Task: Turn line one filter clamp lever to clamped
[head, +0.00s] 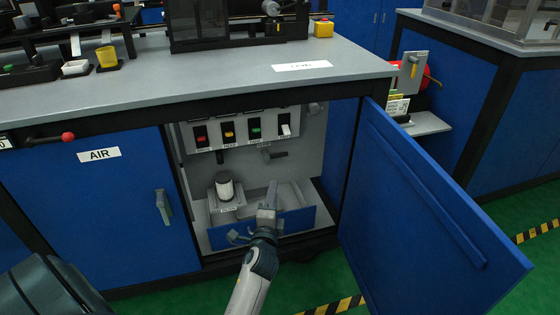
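No lever is clearly readable on the filter. My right gripper is not in view.
A low blue panel (298,221) crosses the cabinet's front behind my wrist. Above is a switch panel (244,128) with coloured rockers, and a dark lever (275,155) below it. The blue door (430,220) stands open at right. The worktop (200,75) overhangs the opening.

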